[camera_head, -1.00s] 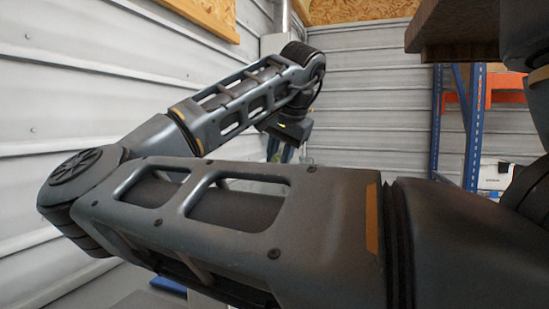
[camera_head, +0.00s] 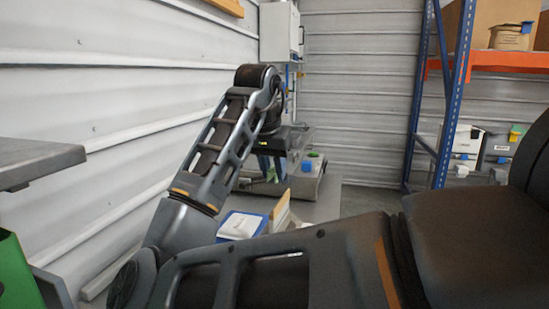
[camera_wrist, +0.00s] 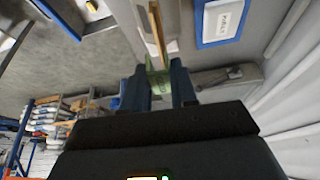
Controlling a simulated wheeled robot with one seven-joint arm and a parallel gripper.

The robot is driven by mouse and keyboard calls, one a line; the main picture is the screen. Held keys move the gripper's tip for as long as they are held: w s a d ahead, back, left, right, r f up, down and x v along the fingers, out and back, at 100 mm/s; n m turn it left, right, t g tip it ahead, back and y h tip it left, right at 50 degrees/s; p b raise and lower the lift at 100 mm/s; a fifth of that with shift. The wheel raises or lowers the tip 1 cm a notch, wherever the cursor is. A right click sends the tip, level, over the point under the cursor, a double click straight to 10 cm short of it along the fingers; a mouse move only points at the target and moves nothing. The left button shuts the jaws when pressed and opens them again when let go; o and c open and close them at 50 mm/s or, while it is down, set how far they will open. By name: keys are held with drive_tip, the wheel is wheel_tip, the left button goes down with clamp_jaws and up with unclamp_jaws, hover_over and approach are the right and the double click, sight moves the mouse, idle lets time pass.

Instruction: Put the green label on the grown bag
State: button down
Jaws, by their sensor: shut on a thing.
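My gripper (camera_wrist: 160,88) shows in the wrist view with two blue fingers shut on a thin green piece, which looks like the green label (camera_wrist: 157,77). In the head view my gripper (camera_head: 271,167) hangs above the far end of a bench, with some green between the fingers. Most of the label is hidden by the fingers. I cannot tell which thing is the grown bag. A whitish bag (camera_head: 465,157) stands on the lower shelf.
A blue tray (camera_wrist: 220,42) with a handwritten paper lies near my gripper, beside an upright wooden board (camera_head: 281,207). A metal device with a green round part (camera_head: 314,155) stands on the bench. A blue rack post (camera_head: 456,93) is at right. Floor shows between bench and rack.

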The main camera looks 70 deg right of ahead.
drive_tip(key=shift+f+b, duration=2.95)
drive_tip(key=shift+f, duration=0.1)
drive_tip(key=shift+f+b, duration=0.35)
drive_tip(key=shift+f, duration=1)
drive_tip(key=shift+p, duration=0.35)
drive_tip(key=c, duration=0.8)
unclamp_jaws()
drive_tip(key=shift+o, duration=0.3)
drive_tip(key=o, duration=0.5)
